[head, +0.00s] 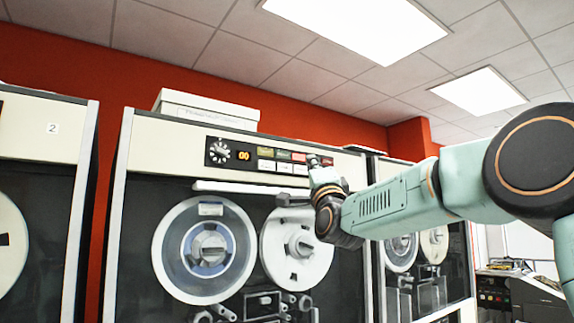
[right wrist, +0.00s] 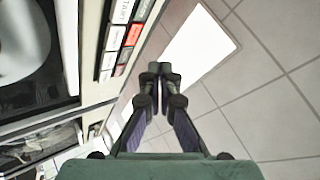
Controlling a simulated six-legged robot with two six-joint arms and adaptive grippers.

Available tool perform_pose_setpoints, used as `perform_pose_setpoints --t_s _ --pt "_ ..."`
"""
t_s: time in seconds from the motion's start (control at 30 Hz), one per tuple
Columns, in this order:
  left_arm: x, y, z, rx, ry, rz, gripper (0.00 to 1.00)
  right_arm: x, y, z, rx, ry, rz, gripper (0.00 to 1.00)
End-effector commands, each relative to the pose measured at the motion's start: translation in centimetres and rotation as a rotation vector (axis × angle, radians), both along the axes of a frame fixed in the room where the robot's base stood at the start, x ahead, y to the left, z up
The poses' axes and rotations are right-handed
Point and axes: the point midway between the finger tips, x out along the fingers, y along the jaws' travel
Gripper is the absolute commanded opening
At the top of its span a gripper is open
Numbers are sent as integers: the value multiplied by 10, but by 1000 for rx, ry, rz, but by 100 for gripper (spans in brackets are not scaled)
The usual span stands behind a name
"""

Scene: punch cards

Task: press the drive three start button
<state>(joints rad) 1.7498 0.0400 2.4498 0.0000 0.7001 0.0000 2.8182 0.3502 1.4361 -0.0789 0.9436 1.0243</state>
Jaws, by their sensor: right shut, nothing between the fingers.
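The tape drive (head: 128,205) in the middle of the head view has a control panel (head: 190,151) along its top. The panel carries a dial, an orange display reading 00 and two rows of small coloured and white buttons (head: 282,160). My right gripper (head: 314,162) is at the right end of these buttons and hides part of the panel there. In the right wrist view its fingers (right wrist: 160,72) are together and empty, to the right of the buttons (right wrist: 127,38), one of them red-orange. My left gripper is out of view.
A drive labelled 2 (head: 52,128) stands at the left, and another drive (head: 430,205) stands at the right behind my right arm. A white box (head: 205,108) lies on top of the middle drive. Two tape reels (head: 203,250) sit below the panel.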

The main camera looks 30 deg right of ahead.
Motion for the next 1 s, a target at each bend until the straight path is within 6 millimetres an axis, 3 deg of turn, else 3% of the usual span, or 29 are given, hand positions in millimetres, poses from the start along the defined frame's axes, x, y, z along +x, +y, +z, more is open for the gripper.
perform_pose_setpoints --t_s 0.1,0.5,1.0 --pt "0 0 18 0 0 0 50 16 2 5 -3 1 0 0" --pt "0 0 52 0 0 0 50 57 5 4 -3 1 0 0" --pt "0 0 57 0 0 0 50 67 6 1 -1 -1 1 0"
